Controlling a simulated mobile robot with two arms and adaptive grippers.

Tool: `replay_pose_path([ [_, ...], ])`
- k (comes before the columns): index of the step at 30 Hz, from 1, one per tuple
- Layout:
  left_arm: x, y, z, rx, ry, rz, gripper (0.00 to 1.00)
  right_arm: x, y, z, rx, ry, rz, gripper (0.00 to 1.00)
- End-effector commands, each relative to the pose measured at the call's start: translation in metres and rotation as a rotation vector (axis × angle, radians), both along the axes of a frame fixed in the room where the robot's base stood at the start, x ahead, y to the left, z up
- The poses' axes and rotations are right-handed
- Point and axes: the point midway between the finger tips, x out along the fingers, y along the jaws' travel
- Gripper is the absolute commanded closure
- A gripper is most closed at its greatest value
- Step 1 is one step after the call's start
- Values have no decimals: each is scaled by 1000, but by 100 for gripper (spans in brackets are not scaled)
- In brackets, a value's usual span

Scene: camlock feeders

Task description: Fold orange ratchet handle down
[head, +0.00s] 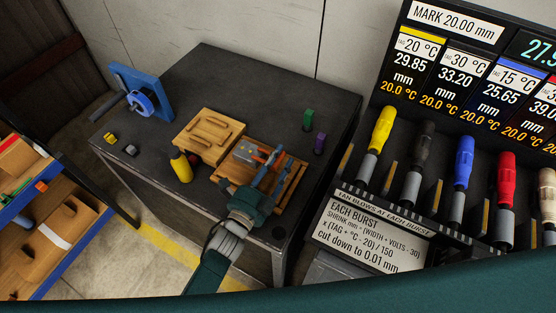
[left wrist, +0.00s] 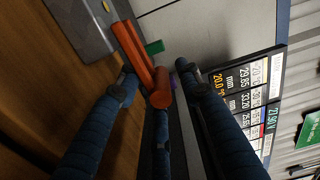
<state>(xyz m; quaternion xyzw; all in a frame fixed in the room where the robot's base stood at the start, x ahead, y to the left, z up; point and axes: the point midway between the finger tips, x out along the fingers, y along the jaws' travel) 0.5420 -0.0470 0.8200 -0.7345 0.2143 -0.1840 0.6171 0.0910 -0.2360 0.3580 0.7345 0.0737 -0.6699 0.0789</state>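The orange ratchet handle (left wrist: 138,58) shows in the left wrist view as a bar with a thick round end, rising from beside a grey metal block (left wrist: 80,22). In the head view the grey block (head: 245,152) sits in a wooden tray (head: 294,183), with the orange handle partly hidden by my fingers. My left gripper (head: 269,167) is over the tray. In the left wrist view its blue fingers (left wrist: 158,82) are spread, with the handle's round end between them. Contact with the handle cannot be told. My right gripper is not in view.
A wooden box lid (head: 202,135) and a yellow bottle (head: 181,167) are left of the tray. A blue reel stand (head: 145,93) stands at the table's far left. Green (head: 308,118) and purple (head: 320,142) pieces stand at right. A tool rack (head: 437,185) is farther right.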

Motion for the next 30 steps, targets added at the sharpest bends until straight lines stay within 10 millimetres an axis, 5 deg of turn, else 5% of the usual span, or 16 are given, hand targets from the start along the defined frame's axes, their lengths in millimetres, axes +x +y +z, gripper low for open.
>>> replay_pose_path([
  [7,-8,5,-3,1,5,0,64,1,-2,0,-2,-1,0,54],
  [21,-84,54,-3,1,5,0,64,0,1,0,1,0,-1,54],
  [30,-101,65,-1,0,1,0,64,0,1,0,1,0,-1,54],
])
